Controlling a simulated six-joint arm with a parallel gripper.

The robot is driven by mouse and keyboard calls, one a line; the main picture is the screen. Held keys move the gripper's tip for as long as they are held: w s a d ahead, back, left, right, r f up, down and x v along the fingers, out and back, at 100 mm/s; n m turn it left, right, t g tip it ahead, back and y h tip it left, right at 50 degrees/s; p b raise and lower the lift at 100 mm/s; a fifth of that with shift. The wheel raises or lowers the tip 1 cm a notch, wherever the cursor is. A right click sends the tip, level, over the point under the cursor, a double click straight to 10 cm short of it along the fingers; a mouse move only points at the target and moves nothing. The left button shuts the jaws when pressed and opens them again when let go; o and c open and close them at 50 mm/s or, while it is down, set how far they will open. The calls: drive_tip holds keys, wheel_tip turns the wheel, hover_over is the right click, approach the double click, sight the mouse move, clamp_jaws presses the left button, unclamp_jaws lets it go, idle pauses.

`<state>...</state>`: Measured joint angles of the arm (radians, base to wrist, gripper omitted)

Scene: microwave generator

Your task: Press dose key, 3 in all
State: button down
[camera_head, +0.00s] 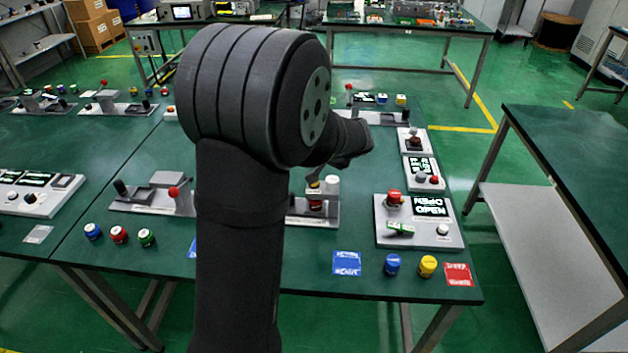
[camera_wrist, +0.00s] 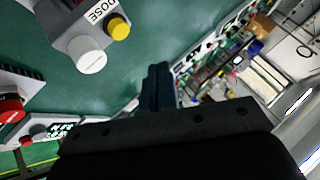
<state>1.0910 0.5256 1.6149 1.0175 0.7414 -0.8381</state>
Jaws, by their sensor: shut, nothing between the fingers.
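In the wrist view a grey box (camera_wrist: 62,28) carries a label reading DOSE (camera_wrist: 96,10). A round yellow key (camera_wrist: 118,28) sits beside that label, with a white round knob (camera_wrist: 89,56) below it. My gripper (camera_wrist: 158,70) is shut and empty, its dark fingertips to the right of the yellow key and apart from it in the picture. In the head view a yellow cap (camera_head: 314,187) and a white cylinder (camera_head: 332,185) show just beyond my arm; I cannot tell for certain that they are the same parts. My fingertips are hidden or unclear there.
A panel (camera_head: 440,236) with a red button, green switch and display stands to the right. Blue (camera_head: 392,265) and yellow (camera_head: 428,266) buttons are near the front edge. A lever device (camera_head: 150,194) stands left of my arm. A side table (camera_head: 590,160) is across a gap.

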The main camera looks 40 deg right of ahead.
idle(0.5)
wheel_tip(320, 180, up, 4)
drive_tip(key=shift+f, duration=0.1)
drive_tip(key=shift+f, duration=0.1)
drive_tip(key=shift+f, duration=4.35)
drive_tip(key=shift+f, duration=0.15)
drive_tip(key=shift+f, duration=0.25)
